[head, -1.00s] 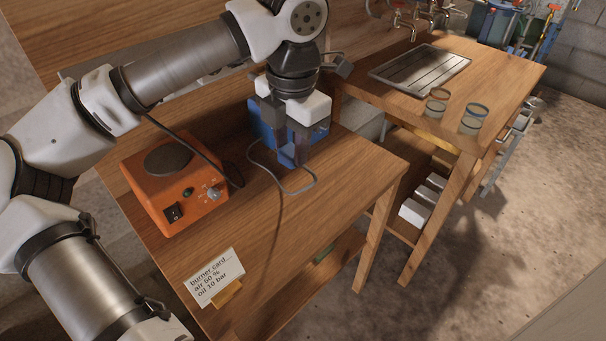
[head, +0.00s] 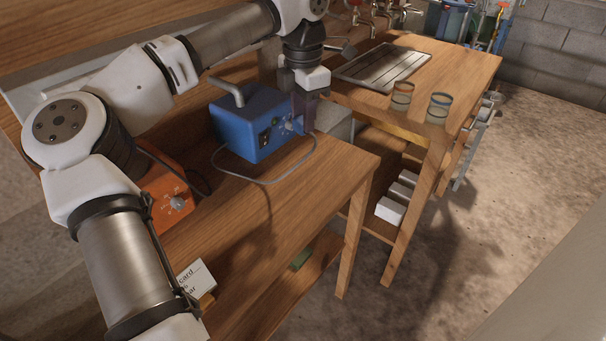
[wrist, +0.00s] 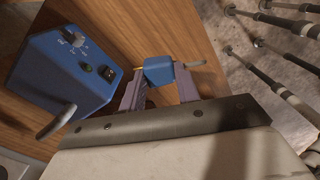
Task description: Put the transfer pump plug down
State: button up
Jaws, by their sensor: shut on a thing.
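The transfer pump plug (wrist: 158,71) is a small blue block with a gold pin at its left and a grey cable end at its right. My gripper (wrist: 157,80) is shut on it, one finger on each side, over the bench edge in the wrist view. In the head view my gripper (head: 305,112) is just right of the blue transfer pump (head: 240,125); the plug is hidden there. The pump also shows at the left of the wrist view (wrist: 62,78). A grey cable (head: 265,182) loops from the pump across the bench towards my gripper.
The wooden bench (head: 300,200) has free room in front of the pump. An orange hotplate (head: 165,190) and a card (head: 194,280) are at left, partly behind my arm. Two glass jars (head: 402,95) and a metal drain tray (head: 382,66) are on the right bench.

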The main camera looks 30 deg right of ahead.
notch_tip(320, 180, down, 15)
jog(key=shift+r+p, duration=0.1)
jog(key=shift+p, duration=0.5)
jog(key=shift+f+b, duration=0.45)
jog(key=o, duration=1)
jog(key=shift+r, duration=0.1)
jog(key=shift+o, duration=0.2)
jog(key=shift+r+p, duration=0.45)
jog(key=shift+r, duration=0.25)
notch_tip(320, 180, up, 12)
jog(key=shift+f+b, duration=0.25)
jog(key=shift+b, duration=0.3)
